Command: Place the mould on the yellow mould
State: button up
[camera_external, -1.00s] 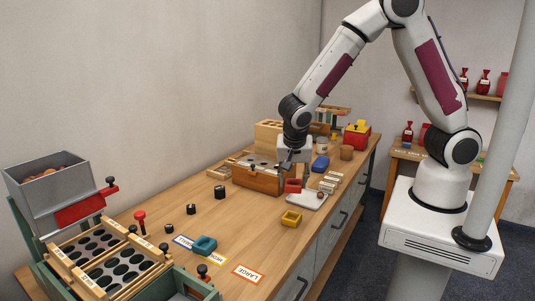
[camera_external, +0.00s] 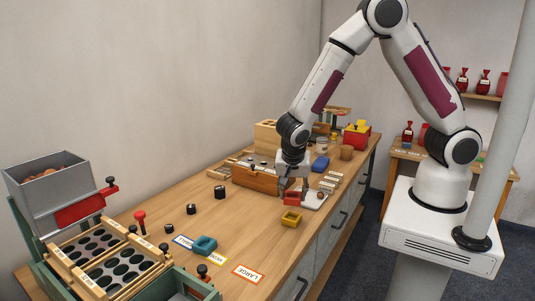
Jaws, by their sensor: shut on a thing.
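The yellow mould (camera_external: 291,220), a small open square box, sits on the wooden bench near its front edge. My gripper (camera_external: 292,188) is shut on a red mould (camera_external: 291,199), which hangs below the fingers. The red mould shows just behind and above the yellow mould in the picture; they look apart, but the exact height gap is hard to tell. The fingertips are small and partly hidden by the gripper body.
A white tray (camera_external: 321,201) lies right of the red mould. A wooden box (camera_external: 258,180) stands left of my gripper. Size cards, including LARGE (camera_external: 248,274), and black cylinders (camera_external: 220,192) lie on the bench. The bench around the yellow mould is mostly clear.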

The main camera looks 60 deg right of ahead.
aim_at(292, 217)
jog(key=shift+f, duration=0.8)
jog(key=shift+f, duration=1.9)
jog(key=shift+f, duration=0.15)
jog(key=o, duration=1.1)
jog(key=shift+r, duration=0.2)
jog(key=shift+v, duration=6)
jog(key=shift+s, duration=0.1)
